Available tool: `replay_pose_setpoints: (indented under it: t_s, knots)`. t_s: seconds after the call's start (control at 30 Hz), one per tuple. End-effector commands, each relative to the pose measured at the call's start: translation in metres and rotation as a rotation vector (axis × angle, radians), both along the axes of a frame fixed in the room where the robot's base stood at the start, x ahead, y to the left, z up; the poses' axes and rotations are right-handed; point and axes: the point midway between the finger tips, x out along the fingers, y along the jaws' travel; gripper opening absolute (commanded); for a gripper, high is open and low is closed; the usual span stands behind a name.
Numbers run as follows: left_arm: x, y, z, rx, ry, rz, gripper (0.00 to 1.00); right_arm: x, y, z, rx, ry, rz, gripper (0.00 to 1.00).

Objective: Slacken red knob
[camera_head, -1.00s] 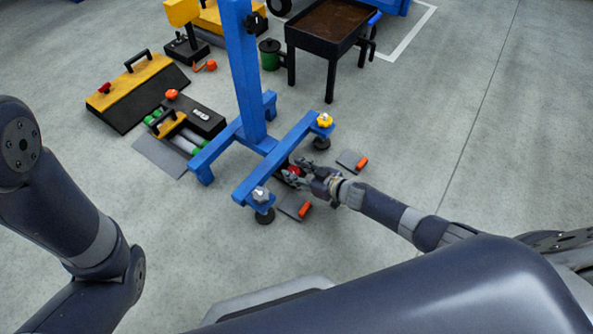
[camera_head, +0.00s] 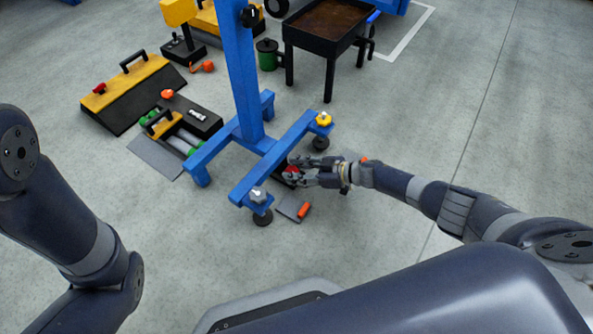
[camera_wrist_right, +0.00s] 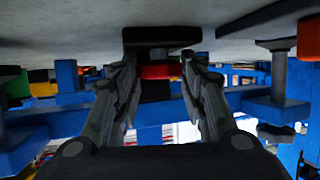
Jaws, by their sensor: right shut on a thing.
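The red knob (camera_head: 291,170) sits low at the right side of the blue stand's front foot beam (camera_head: 290,148). My right gripper (camera_head: 290,169) reaches in from the right, with one finger on each side of the knob, and is shut on it. In the right wrist view the red knob (camera_wrist_right: 160,71) shows between the two fingertips of my right gripper (camera_wrist_right: 158,75), below a dark block. Part of the knob is hidden by the fingers. My left arm is at the left edge of the head view; its gripper is out of the picture.
A yellow knob (camera_head: 323,119) and a grey knob (camera_head: 257,195) top the ends of the foot beam. A plate with an orange tab (camera_head: 304,210) lies on the floor near my right gripper. A black table (camera_head: 318,40) stands behind. Floor at right is clear.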

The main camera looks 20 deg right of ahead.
Motion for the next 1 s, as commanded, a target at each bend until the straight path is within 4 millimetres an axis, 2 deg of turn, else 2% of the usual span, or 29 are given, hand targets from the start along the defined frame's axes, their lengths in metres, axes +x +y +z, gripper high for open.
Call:
replay_pose_setpoints:
  t_s: [0.1, 0.13, 0.2, 0.5, 0.67, 0.77, 1.0]
  knots:
    - [0.0, 0.0, 0.0, 0.0, 0.0, 0.0, 0.59, 0.0, 0.0, 0.0, -0.001, 0.0, -0.002, 0.15]
    - [0.0, 0.0, 0.0, 0.0, 0.0, 0.0, 0.59, 0.0, 0.0, 0.0, -0.001, 0.0, -0.002, 0.46]
    - [0.0, 0.0, 0.0, 0.0, 0.0, 0.0, 0.59, 0.0, 0.0, 0.0, -0.001, 0.0, -0.002, 0.55]
    - [0.002, 0.001, 0.0, -0.002, 0.006, -0.001, 0.59, 0.0, 0.0, 0.0, 0.0, 0.0, -0.001, 0.55]
    - [0.001, 0.0, 0.0, -0.002, 0.004, -0.001, 0.59, -0.005, -0.008, 0.003, -0.001, 0.0, -0.002, 0.55]
    - [0.001, 0.0, 0.0, -0.001, 0.003, -0.001, 0.59, -0.013, -0.017, 0.008, -0.002, -0.001, -0.001, 0.55]
    - [0.0, 0.0, 0.0, -0.001, 0.001, 0.0, 0.59, -0.04, -0.054, 0.026, -0.004, 0.001, -0.001, 0.55]
